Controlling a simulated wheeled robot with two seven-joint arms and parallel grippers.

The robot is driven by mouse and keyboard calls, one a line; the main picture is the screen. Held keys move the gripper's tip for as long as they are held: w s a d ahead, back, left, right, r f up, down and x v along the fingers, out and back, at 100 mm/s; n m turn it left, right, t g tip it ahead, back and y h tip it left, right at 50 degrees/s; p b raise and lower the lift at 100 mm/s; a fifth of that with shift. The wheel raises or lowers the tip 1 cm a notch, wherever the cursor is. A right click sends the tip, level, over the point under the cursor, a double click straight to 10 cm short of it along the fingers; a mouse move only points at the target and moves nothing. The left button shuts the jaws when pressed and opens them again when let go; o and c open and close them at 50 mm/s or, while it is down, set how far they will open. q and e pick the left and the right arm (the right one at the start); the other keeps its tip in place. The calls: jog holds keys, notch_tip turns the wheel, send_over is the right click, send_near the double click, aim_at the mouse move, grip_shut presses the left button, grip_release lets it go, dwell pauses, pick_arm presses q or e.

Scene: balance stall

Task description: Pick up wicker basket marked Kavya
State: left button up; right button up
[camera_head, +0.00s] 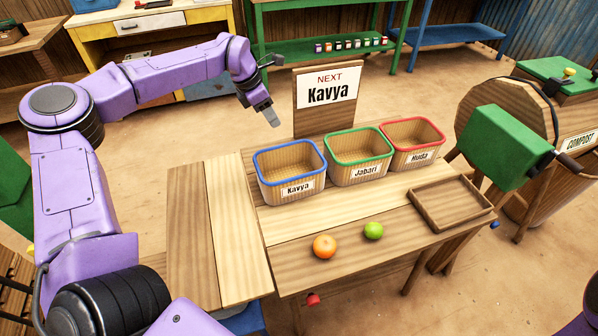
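The wicker basket marked Kavya (291,188) has a blue rim and a white name label, and stands upright and empty on the wooden table (330,223). It is the leftmost of three baskets. My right gripper is not in view.
The green-rimmed Jabari basket (362,175) and red-rimmed Huda basket (416,157) stand close beside it on the right. A sign reading "NEXT Kavya" (326,118) rises behind. An orange (324,246), a green fruit (373,231) and a wooden tray (431,221) are in front.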

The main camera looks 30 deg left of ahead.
pick_arm(q)
notch_tip(320, 180, down, 5)
jog(key=b, duration=0.4)
jog(key=shift+f+b, duration=0.2)
jog(key=shift+b, duration=0.1)
jog(key=shift+w+f, duration=0.15)
jog(key=shift+f, duration=0.1)
jog(key=p, duration=0.1)
send_over(286, 167)
notch_tip(286, 167, down, 10)
jog(key=shift+w+a+r, duration=0.15)
jog(key=shift+r, duration=0.15)
grip_shut()
